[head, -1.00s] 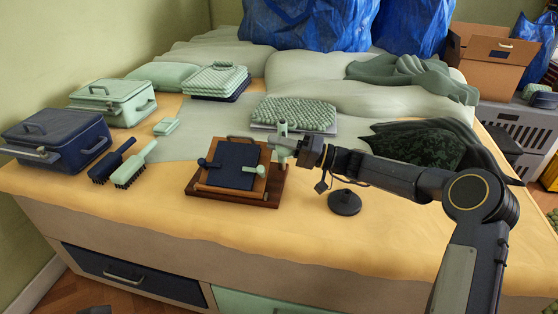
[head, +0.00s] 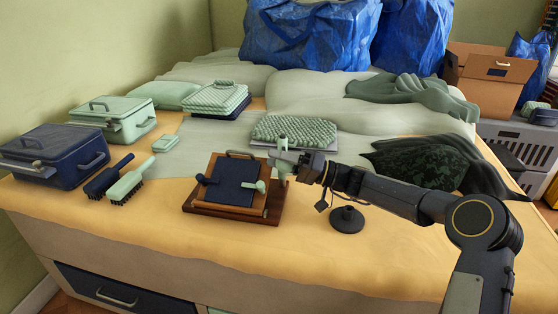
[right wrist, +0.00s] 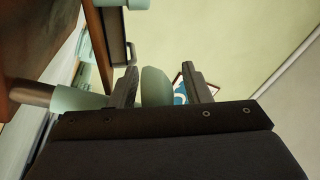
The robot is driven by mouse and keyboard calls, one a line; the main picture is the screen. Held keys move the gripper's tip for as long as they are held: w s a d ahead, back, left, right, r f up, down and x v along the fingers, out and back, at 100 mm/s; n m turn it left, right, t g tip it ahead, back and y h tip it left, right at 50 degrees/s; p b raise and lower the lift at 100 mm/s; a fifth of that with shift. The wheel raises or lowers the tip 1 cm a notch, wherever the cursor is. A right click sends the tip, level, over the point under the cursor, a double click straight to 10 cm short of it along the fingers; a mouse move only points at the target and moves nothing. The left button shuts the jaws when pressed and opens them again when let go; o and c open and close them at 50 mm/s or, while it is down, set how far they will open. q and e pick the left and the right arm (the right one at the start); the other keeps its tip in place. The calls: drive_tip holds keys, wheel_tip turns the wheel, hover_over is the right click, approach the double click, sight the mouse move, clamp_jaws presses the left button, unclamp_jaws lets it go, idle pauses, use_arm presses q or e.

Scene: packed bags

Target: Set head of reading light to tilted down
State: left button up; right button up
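A wooden book stand (head: 195,210) with a dark blue panel stands near the bed's front edge. At its right side is a pale green jointed piece (head: 283,148), which looks like the reading light; its head's tilt is hard to tell. My right gripper (head: 292,163) is at this piece and partly hides it. In the right wrist view, a rounded pale green part (right wrist: 155,87) lies between the fingers of my right gripper (right wrist: 165,85). A gap shows beside the right-hand finger, so the gripper looks open around it. My left gripper is not in view.
A round dark base (head: 347,220) stands below my right forearm. Two brushes (head: 127,186) and a dark blue case (head: 55,157) lie to the left. A green textured item (head: 293,131) is behind the stand. The bed front is mostly clear.

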drive_tip(key=p+v, duration=0.1)
drive_tip(key=v, duration=0.6)
drive_tip(key=shift+d, duration=0.4)
drive_tip(key=shift+f, duration=0.15)
drive_tip(key=shift+s+d, duration=0.1)
